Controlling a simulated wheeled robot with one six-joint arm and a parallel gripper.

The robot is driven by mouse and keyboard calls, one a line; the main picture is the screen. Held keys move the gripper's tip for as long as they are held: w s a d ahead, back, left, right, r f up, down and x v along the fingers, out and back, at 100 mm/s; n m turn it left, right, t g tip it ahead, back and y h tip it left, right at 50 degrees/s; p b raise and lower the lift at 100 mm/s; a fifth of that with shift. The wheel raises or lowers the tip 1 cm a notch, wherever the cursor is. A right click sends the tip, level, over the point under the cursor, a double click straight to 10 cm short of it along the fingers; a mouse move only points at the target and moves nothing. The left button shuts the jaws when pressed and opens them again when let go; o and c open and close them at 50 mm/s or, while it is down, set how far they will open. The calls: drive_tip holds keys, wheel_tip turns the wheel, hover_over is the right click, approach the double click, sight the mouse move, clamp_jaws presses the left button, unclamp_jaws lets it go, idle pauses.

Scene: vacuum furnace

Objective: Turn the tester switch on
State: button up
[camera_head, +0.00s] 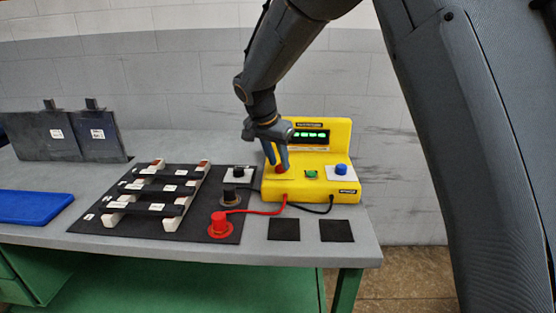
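The yellow tester (335,187) stands at the right end of the grey workbench. Its display (309,136) shows lit green characters. On its sloped front are a red knob (281,170) at the left, a small green button (312,174) in the middle and a blue knob (341,169) on a white plate at the right. My gripper (277,161) points down at the red knob, with its blue-grey fingers at or just above it. The fingers partly hide the knob, and I cannot tell whether they are closed on it.
A red plug (220,223) on the bench connects to the tester by a red cable. A black plug (230,196) stands behind it. A black rack (150,189) with bars is left of these. Two dark square pads (284,230) lie in front of the tester. A blue tray (33,207) lies far left.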

drive_tip(key=b+v, duration=0.1)
drive_tip(key=v, duration=0.6)
drive_tip(key=shift+s+r, duration=0.15)
drive_tip(key=shift+r, duration=0.25)
drive_tip(key=s+d+f+n+g, duration=0.1)
drive_tip(key=s+d+f, duration=0.2)
drive_tip(key=s+d, duration=0.1)
drive_tip(key=s+d+f+n+y, duration=0.1)
drive_tip(key=s+d+f, duration=0.2)
drive_tip(key=s+d, duration=0.2)
drive_tip(key=s+d+f+n+g, duration=0.1)
drive_tip(key=s+d+f, duration=0.2)
drive_tip(key=s+d, duration=0.2)
drive_tip(key=shift+d+n+g, duration=0.3)
drive_tip(key=shift+d+n, duration=0.1)
drive_tip(key=shift+d, duration=0.15)
drive_tip(key=s+d+f+n, duration=0.1)
drive_tip(key=s+d+f, duration=0.1)
drive_tip(key=s, duration=0.3)
drive_tip(key=s+d+f+n+y, duration=0.1)
drive_tip(key=s+d+f, duration=0.1)
drive_tip(key=s, duration=0.3)
drive_tip(key=s+d+f+g, duration=0.1)
drive_tip(key=s+d+f, duration=0.1)
drive_tip(key=s, duration=0.4)
drive_tip(key=shift+d+f+n+y, duration=0.2)
drive_tip(key=shift+d+n+y, duration=0.15)
drive_tip(key=shift+n+y, duration=0.05)
drive_tip(key=shift+w, duration=0.1)
drive_tip(key=shift+c, duration=0.2)
